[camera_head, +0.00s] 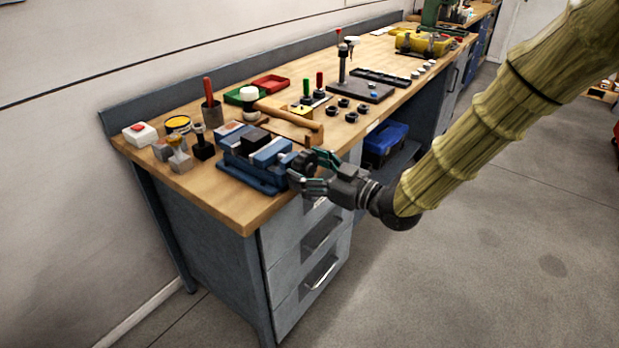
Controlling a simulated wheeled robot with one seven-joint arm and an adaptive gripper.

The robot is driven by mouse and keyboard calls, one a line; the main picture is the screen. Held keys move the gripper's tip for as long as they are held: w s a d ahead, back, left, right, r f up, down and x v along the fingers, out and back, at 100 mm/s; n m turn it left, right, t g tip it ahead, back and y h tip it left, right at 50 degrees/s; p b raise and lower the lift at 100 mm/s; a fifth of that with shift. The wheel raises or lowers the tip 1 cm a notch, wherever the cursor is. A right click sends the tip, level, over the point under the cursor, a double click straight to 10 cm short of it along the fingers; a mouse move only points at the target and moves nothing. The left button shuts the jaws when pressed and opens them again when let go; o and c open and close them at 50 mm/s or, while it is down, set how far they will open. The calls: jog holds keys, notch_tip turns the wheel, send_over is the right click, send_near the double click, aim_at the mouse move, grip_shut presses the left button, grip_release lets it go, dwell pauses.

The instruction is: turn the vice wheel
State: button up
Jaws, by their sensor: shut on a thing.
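The blue vice (252,172) sits on the front left part of the wooden workbench (222,207). A dark block (254,139) shows at the top of the vice, between its jaws. The dark vice wheel (303,161) is at the right end of the vice, facing the bench's front edge. My gripper (307,172) is at the wheel, reaching in from the right, with its fingers shut on it. The fingers hide part of the wheel. My arm, with a bamboo-like surface, comes down from the upper right.
A wooden-handled tool (290,116) lies just behind the vice. Small grey blocks (180,160) and a red-topped box (140,133) stand to its left. Red and green trays (270,84) are behind. Drawers (320,270) are below my gripper. The floor at right is clear.

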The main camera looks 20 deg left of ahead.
jog(key=n+b, duration=0.1)
jog(key=n, duration=0.1)
jog(key=n+b, duration=0.1)
jog(key=b, duration=0.1)
jog(key=shift+s+f+n, duration=0.1)
jog(key=shift+f+n, duration=0.25)
jog(key=shift+n, duration=0.05)
jog(key=n+b, duration=0.3)
jog(key=b, duration=0.1)
jog(key=shift+n, duration=0.3)
jog(key=n+b, duration=0.3)
jog(key=b, duration=0.1)
jog(key=shift+n, duration=0.4)
jog(key=shift+r+n+b, duration=0.1)
jog(key=shift+n+b, duration=0.6)
jog(key=shift+b, duration=0.05)
jog(key=shift+r, duration=0.1)
jog(key=o, duration=1)
